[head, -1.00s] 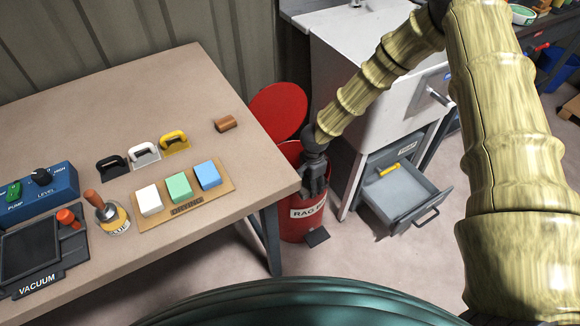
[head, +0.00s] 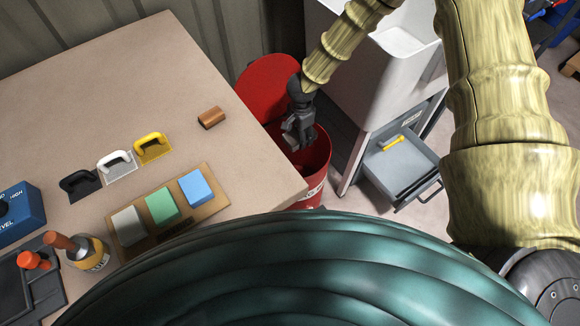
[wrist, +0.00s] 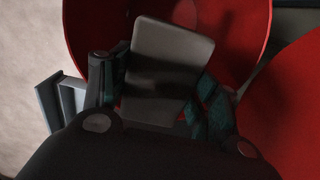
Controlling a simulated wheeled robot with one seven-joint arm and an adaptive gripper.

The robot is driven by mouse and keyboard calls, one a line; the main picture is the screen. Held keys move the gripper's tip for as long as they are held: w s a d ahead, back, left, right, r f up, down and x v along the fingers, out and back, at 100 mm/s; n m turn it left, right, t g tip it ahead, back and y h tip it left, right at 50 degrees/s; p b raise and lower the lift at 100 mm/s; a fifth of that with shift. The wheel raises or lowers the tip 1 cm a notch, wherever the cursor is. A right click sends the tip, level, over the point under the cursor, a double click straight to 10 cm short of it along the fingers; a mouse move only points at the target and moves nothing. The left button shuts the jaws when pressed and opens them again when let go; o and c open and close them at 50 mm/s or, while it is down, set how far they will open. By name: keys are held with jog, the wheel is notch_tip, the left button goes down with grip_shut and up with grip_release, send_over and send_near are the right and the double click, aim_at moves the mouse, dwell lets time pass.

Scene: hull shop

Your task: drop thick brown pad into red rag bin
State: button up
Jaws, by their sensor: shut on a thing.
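My gripper (head: 299,134) is above the mouth of the red rag bin (head: 318,172) in the head view. In the wrist view my gripper (wrist: 160,95) is shut on a flat, rounded-corner pad (wrist: 170,58), held between its two fingers. The pad looks dull grey-brown in the shade, and its thickness is hard to judge. The red bin (wrist: 240,35) lies behind and below the pad in the wrist view. Its round red lid (head: 268,85) stands open at the back.
The table (head: 130,60) stands left of the bin, its corner close by. It bears a brown block (head: 211,118), several handled tools, and a board with white, green and blue blocks (head: 197,188). A grey cabinet with an open drawer (head: 402,165) stands right of the bin.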

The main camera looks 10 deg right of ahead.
jog(key=shift+s+f+b, duration=0.1)
jog(key=shift+f+b, duration=1.8)
jog(key=shift+f, duration=0.05)
jog(key=o, duration=1.1)
jog(key=shift+o, duration=0.2)
jog(key=shift+r, duration=0.1)
notch_tip(320, 180, up, 12)
jog(key=shift+f, duration=0.1)
